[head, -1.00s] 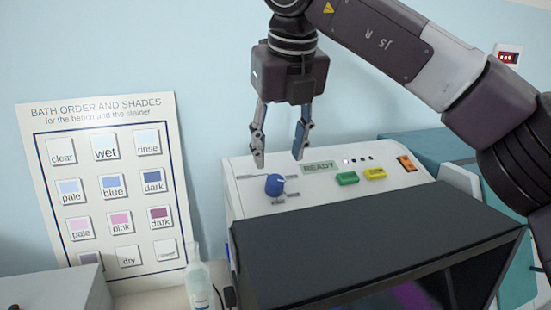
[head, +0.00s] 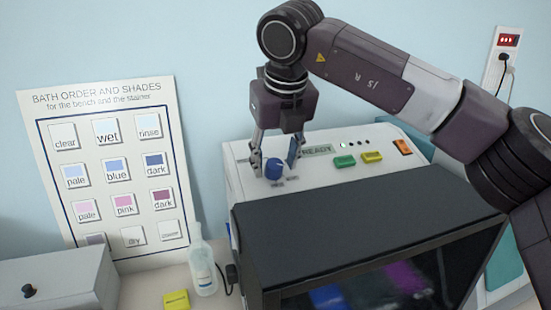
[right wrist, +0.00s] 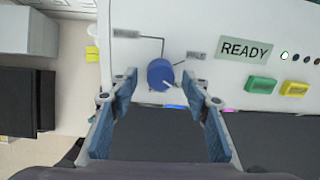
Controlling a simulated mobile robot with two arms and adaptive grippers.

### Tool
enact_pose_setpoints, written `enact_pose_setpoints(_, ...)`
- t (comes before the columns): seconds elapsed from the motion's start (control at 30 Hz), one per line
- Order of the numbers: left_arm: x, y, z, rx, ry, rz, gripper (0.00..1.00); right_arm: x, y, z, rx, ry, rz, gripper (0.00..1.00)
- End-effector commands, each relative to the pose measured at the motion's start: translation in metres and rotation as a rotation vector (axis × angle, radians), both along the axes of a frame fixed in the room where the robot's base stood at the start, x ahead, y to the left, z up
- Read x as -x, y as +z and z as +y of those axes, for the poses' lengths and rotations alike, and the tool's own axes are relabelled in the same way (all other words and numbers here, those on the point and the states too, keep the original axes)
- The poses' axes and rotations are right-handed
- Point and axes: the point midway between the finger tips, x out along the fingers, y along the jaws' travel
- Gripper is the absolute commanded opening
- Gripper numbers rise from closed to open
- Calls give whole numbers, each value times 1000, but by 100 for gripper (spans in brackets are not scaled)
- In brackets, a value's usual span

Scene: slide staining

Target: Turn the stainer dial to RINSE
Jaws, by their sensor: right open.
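The blue stainer dial (head: 274,169) sits on the white sloped panel of the stainer (head: 237,190). In the right wrist view the dial (right wrist: 160,74) shows a pale pointer mark toward its lower right, with small labels too blurred to read. My right gripper (head: 274,166) is open at the dial, pointing down, one finger to each side of it. In the right wrist view its fingertips (right wrist: 160,84) stand apart with the dial between and slightly beyond them. I cannot tell whether they touch it. My left gripper is not in view.
A READY display (head: 317,150), green button (head: 344,161), yellow button (head: 372,157) and orange switch (head: 402,147) lie right of the dial. The stainer's dark cover (head: 350,205) is in front. A bottle (head: 203,265) and a shade chart (head: 110,165) stand to the left.

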Motion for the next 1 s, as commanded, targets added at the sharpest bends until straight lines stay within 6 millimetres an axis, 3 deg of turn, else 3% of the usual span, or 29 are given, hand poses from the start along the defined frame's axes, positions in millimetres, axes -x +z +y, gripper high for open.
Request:
enact_pose_setpoints(0.03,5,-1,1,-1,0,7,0,0,0,0,0,0,0,41)
enact_pose_setpoints(0.2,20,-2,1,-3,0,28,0,0,0,0,0,0,0,23)
enact_pose_setpoints(0.4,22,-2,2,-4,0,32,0,0,0,0,0,0,0,2)
enact_pose_setpoints(0.73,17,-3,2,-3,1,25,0,0,0,0,18,45,-6,2)
enact_pose_setpoints(1.0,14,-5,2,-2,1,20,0,0,0,-1,79,208,-26,2)
